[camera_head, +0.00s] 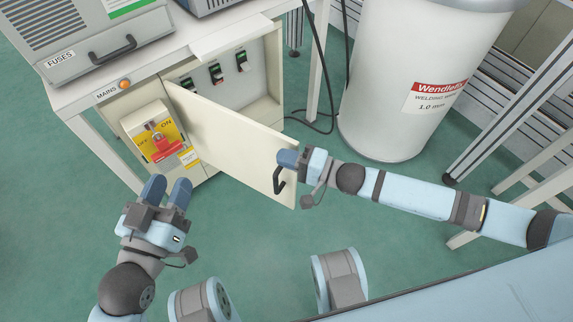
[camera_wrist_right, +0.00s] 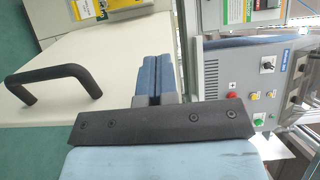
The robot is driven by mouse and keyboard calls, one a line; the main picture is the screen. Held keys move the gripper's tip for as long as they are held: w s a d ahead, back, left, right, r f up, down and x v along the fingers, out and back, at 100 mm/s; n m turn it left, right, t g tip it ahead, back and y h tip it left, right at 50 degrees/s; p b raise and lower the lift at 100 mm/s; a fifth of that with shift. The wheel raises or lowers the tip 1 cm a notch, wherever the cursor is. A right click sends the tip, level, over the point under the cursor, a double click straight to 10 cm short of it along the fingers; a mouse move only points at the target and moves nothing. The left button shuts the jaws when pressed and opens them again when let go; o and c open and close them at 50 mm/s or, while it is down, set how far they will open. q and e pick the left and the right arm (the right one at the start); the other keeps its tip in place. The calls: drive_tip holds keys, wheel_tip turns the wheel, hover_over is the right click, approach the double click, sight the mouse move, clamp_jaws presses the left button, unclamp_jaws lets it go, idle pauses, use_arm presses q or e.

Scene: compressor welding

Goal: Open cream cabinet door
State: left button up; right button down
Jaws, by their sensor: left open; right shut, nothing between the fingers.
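The cream cabinet door (camera_head: 225,135) stands ajar, swung out from the cream cabinet (camera_head: 262,75), whose inside shows. Its black handle (camera_head: 279,180) is near the free edge; it also shows in the right wrist view (camera_wrist_right: 55,85). My right gripper (camera_head: 287,158) is shut and empty at the free edge, close to the handle's upper end. In the right wrist view its blue fingers (camera_wrist_right: 168,75) lie beside the door's edge, apart from the handle; I cannot tell whether they touch the door. My left gripper (camera_head: 168,190) is open and empty, left of the door and below the yellow switch panel.
The yellow panel with a red rotary switch (camera_head: 160,138) is left of the door. Several breakers (camera_head: 216,72) show inside the cabinet. A white drum (camera_head: 405,85) stands at the right, with a black cable (camera_head: 318,65) nearby. Green floor (camera_head: 245,225) before the door is clear.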

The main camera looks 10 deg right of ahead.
use_arm(q)
drive_tip(key=shift+a+f+g+y, duration=0.25)
drive_tip(key=shift+f+g+y, duration=0.15)
drive_tip(key=shift+f, duration=0.55)
use_arm(e)
drive_tip(key=shift+r, duration=1.3)
